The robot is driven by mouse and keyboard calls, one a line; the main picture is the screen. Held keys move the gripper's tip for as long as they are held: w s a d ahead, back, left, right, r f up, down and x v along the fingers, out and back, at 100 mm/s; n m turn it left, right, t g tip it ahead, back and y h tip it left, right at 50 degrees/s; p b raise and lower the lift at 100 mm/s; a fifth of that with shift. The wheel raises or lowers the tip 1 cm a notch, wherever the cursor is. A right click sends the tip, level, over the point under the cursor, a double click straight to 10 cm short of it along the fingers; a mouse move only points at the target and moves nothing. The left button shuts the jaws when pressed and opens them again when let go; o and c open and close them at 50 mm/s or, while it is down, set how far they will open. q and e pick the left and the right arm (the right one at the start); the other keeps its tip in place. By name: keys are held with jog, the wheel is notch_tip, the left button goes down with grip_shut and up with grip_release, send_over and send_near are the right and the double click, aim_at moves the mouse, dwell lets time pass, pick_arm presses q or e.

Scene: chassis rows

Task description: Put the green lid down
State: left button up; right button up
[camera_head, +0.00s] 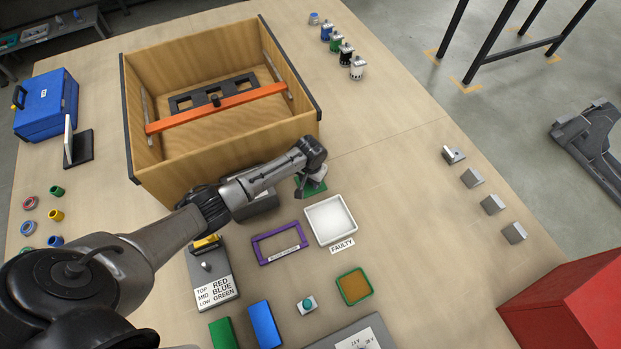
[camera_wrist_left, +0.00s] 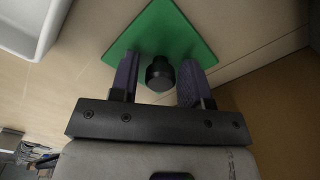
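The green lid (camera_head: 312,190) is a flat square plate beside the white tray, in front of the wooden crate. In the left wrist view the lid (camera_wrist_left: 165,30) carries a black knob (camera_wrist_left: 160,74). My left gripper (camera_head: 313,180) is above the lid and hides much of it in the head view. Its two purple fingers (camera_wrist_left: 160,78) stand apart on either side of the knob, with a gap showing on both sides. The lid looks flat on the table, though its contact is hard to see. My right gripper is not in view.
The wooden crate (camera_head: 222,130), with an orange bar (camera_head: 215,108), stands close behind. The white tray (camera_head: 352,215) marked FAULTY and a purple frame (camera_head: 262,258) lie in front. Several small metal blocks (camera_head: 472,178) sit farther right. The table right of the tray is clear.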

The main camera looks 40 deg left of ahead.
pick_arm(q)
jog(key=shift+o, duration=0.8)
notch_tip(320, 180, up, 11)
jog(key=p, duration=0.3)
jog(key=s+d+f+m, duration=0.1)
jog(key=s+d, duration=0.2)
jog(key=s, duration=0.2)
jog(key=s+d+f+m+t, duration=0.1)
jog(key=s+d, duration=0.3)
jog(key=s, duration=0.1)
jog(key=s+d+f+m, duration=0.1)
jog(key=s+d, duration=0.3)
jog(key=s, duration=0.2)
jog(key=shift+f+m+t+h, duration=0.15)
jog(key=shift+m+t+h, duration=0.15)
jog(key=shift+h, duration=0.1)
jog(key=s+r+t, duration=0.1)
jog(key=s+r, duration=0.2)
jog(key=s, duration=0.4)
jog(key=s+r+t, duration=0.1)
jog(key=s+r, duration=0.2)
jog(key=s, duration=0.5)
jog(key=shift+s+d+r+m+y, duration=0.15)
jog(key=shift+r+m+y, duration=0.15)
jog(key=shift+r, duration=0.05)
